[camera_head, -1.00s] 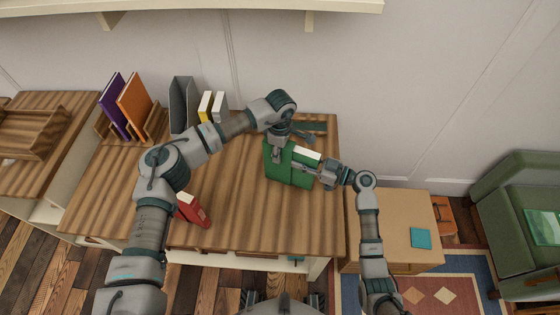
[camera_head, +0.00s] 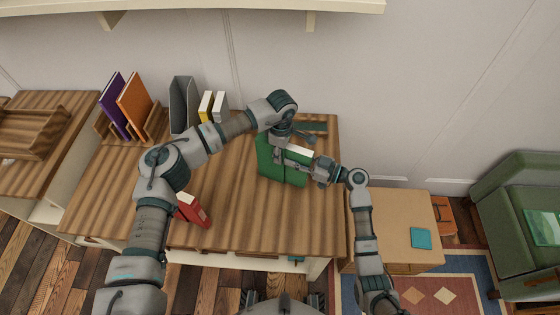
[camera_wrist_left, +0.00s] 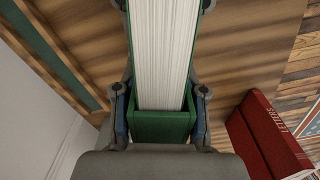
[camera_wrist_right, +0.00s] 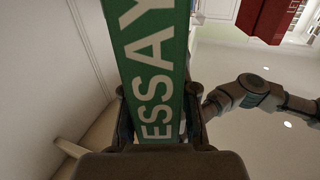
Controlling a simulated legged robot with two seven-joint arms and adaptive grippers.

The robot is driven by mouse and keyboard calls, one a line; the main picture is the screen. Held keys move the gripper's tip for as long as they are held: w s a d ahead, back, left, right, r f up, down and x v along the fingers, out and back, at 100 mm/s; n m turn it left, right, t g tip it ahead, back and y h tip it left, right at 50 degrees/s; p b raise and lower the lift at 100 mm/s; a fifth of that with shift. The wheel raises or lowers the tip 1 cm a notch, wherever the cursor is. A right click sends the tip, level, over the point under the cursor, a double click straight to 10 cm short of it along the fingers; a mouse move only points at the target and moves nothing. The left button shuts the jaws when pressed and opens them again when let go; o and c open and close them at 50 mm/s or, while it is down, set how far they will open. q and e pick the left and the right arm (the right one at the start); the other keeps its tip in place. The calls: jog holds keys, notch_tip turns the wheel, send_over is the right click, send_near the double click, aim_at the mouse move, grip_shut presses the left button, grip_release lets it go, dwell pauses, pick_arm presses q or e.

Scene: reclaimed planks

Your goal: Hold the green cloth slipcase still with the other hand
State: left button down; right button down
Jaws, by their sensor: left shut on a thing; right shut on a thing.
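The green cloth slipcase (camera_head: 264,153) stands on the plank desk. My left gripper (camera_head: 277,147) comes from above and is shut on it. In the left wrist view the slipcase (camera_wrist_left: 163,127) sits between the fingers, with a white page block running into it. A green book (camera_head: 296,178) with white pages adjoins the slipcase on the right, seemingly partly inside; the depth is hidden. My right gripper (camera_head: 290,162) is shut on the book. In the right wrist view its spine (camera_wrist_right: 150,60) reads "ESSAY", cut off at the frame edge.
A rack with purple (camera_head: 115,103) and orange (camera_head: 134,103) books, a grey file holder (camera_head: 182,104) and pale books stand at the back left. A lower cabinet (camera_head: 390,215) with a teal item is at the right.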

jog(key=c, duration=0.6)
grip_release()
jog(key=shift+s+a+f, duration=0.1)
jog(key=shift+a, duration=0.1)
jog(key=shift+d, duration=0.1)
jog(key=v, duration=0.7)
jog(key=shift+d, duration=0.2)
jog(key=o, duration=0.6)
jog(key=shift+a, duration=0.1)
jog(key=v, duration=1.2)
jog(key=shift+f, duration=0.1)
